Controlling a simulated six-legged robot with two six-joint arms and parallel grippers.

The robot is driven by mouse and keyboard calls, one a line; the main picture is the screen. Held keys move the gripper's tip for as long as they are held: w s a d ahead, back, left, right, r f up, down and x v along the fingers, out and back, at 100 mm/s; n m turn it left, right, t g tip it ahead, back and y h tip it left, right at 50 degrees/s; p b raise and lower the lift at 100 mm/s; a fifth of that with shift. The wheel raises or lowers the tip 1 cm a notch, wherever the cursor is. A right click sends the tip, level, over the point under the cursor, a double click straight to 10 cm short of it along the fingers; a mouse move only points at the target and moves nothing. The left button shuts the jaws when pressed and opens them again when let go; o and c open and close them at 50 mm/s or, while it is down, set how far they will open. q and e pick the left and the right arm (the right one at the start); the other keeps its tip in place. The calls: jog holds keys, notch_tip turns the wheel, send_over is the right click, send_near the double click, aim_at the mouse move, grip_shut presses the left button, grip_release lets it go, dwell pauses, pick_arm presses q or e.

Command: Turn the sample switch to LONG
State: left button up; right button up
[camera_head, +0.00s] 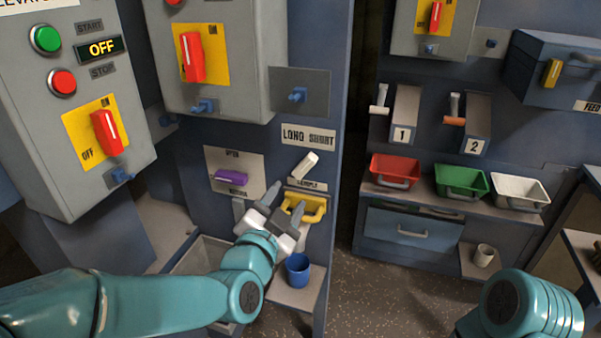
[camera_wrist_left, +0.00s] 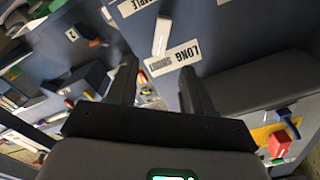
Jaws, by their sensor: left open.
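The sample switch (camera_head: 304,166) is a white lever on the blue column, between the LONG SHORT plate (camera_head: 308,136) above and the SAMPLE label (camera_head: 308,184) below. Its upper end leans right, toward SHORT. My left gripper (camera_head: 285,203) is open and empty, below and left of the lever and apart from it, overlapping the yellow handle in the picture. In the left wrist view the lever (camera_wrist_left: 162,37) and the LONG SHORT plate (camera_wrist_left: 172,58) appear beyond the open fingers (camera_wrist_left: 160,85). My right gripper is out of view.
A yellow handle (camera_head: 315,213) sits just under the switch, and a purple knob (camera_head: 231,178) is to its left. A blue cup (camera_head: 298,269) stands on a ledge below. Red-handled boxes (camera_head: 192,57) stand out at the upper left. Coloured bins (camera_head: 461,181) are at the right.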

aim_at(304, 169)
pick_arm(q)
jog(key=x, duration=1)
jog(key=shift+w, duration=0.3)
grip_shut()
